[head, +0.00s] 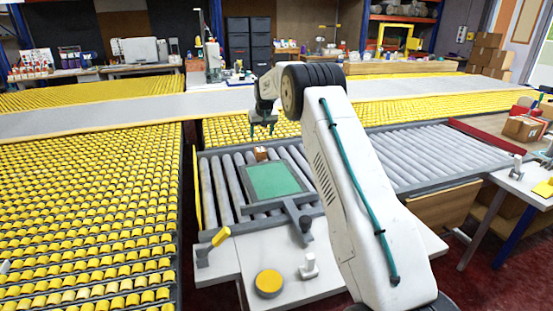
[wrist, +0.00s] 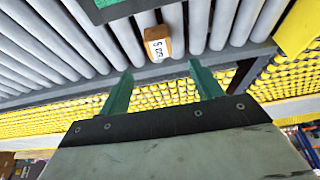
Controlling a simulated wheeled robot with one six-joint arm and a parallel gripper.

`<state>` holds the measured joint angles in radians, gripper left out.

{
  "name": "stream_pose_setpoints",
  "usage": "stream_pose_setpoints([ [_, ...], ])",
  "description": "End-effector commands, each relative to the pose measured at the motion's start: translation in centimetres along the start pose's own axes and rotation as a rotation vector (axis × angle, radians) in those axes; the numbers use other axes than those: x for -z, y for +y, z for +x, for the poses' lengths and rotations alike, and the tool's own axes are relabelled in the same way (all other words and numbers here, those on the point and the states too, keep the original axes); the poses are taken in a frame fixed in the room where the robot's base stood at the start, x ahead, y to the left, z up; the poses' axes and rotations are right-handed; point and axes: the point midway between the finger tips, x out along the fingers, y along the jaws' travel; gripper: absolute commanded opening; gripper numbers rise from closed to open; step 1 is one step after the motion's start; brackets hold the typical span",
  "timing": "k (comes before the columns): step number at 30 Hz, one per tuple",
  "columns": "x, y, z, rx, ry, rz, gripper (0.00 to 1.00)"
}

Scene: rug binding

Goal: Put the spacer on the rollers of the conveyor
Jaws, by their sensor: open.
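The spacer appears to be a small orange-brown block (head: 261,153) with a white label.
A green plate in a grey frame (head: 273,181) lies beside the block. A white table (head: 300,285) with a yellow disc (head: 268,283) and a yellow-handled clamp (head: 220,237) stands in front. Bare rollers (head: 430,155) run to the right. Yellow roller beds (head: 90,220) lie left.

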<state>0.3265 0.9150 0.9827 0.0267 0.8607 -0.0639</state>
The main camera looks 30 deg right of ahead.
Motion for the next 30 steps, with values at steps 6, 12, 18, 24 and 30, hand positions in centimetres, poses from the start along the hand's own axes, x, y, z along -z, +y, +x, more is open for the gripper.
stream_pose_setpoints([
  [6,-2.7,-3.7,-10.1,0.015,-0.024,-0.035,0.65],
  [12,-9.2,-7.3,-20.6,0.030,-0.069,-0.077,0.65],
  [18,-18.2,-9.7,-29.2,0.043,-0.113,-0.120,0.65],
  [24,-29.0,-10.8,-35.5,0.052,-0.156,-0.162,0.65],
  [30,-40.8,-10.6,-38.9,0.059,-0.199,-0.205,0.65],
])
